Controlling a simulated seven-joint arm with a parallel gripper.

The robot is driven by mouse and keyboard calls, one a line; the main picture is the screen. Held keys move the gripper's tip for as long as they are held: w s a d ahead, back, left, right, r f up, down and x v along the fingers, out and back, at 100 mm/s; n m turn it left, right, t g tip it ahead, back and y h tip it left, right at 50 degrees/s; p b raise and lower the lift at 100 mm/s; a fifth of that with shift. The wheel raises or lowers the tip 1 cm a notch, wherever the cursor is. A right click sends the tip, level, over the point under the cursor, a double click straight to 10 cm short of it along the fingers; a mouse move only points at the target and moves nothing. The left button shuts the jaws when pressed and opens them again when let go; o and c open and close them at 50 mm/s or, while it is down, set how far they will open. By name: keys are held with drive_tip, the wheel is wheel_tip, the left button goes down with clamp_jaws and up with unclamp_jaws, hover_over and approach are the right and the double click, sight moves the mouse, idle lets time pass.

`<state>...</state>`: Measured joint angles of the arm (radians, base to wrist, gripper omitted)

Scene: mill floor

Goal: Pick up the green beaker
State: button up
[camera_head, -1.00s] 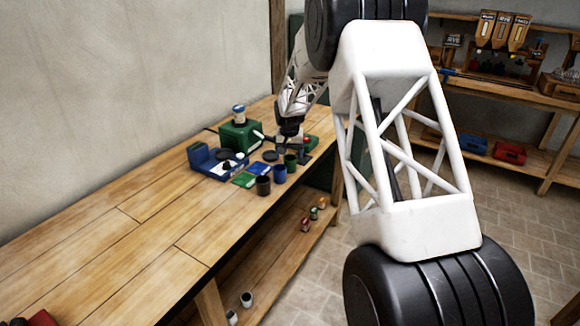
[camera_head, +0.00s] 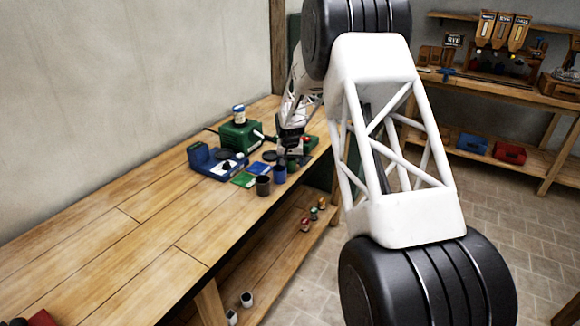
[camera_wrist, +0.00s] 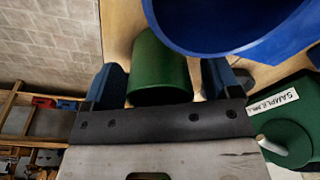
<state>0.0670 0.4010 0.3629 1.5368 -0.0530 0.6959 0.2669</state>
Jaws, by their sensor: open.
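The green beaker (camera_wrist: 156,50) is in the wrist view, between the two blue-padded fingers of my gripper (camera_wrist: 163,78). The gripper is open, with one finger on each side of the beaker. I cannot tell whether either finger touches it. In the head view my gripper (camera_head: 292,160) is low over the right edge of the bench, and it hides most or all of the green beaker. A blue beaker (camera_head: 279,174) stands just left of the gripper. It also shows large at the top of the wrist view (camera_wrist: 205,42).
A dark grey beaker (camera_head: 263,186) stands beside the blue one. Behind are a blue scale (camera_head: 205,163) and a green machine (camera_head: 238,136); its sample label (camera_wrist: 272,104) shows in the wrist view.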

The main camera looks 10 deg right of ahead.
drive_tip(key=shift+c, duration=0.5)
drive_tip(key=c, duration=1)
drive_tip(key=shift+r, duration=0.2)
drive_tip(key=shift+r, duration=4.9)
drive_tip(key=shift+w, duration=0.1)
drive_tip(key=shift+w+a+f+n+y, duration=0.25)
drive_tip(key=shift+w+a+f+n, duration=0.2)
drive_tip(key=shift+w+a+n, duration=0.9)
drive_tip(key=shift+w+a+f+n+y, duration=0.2)
drive_tip(key=shift+w+a+f+n, duration=0.3)
drive_tip(key=shift+w+n, duration=1.5)
drive_tip(key=shift+w+a+f+n+y, duration=0.3)
drive_tip(key=shift+w+a+n, duration=0.9)
drive_tip(key=shift+w, duration=0.9)
drive_tip(key=shift+d, duration=0.1)
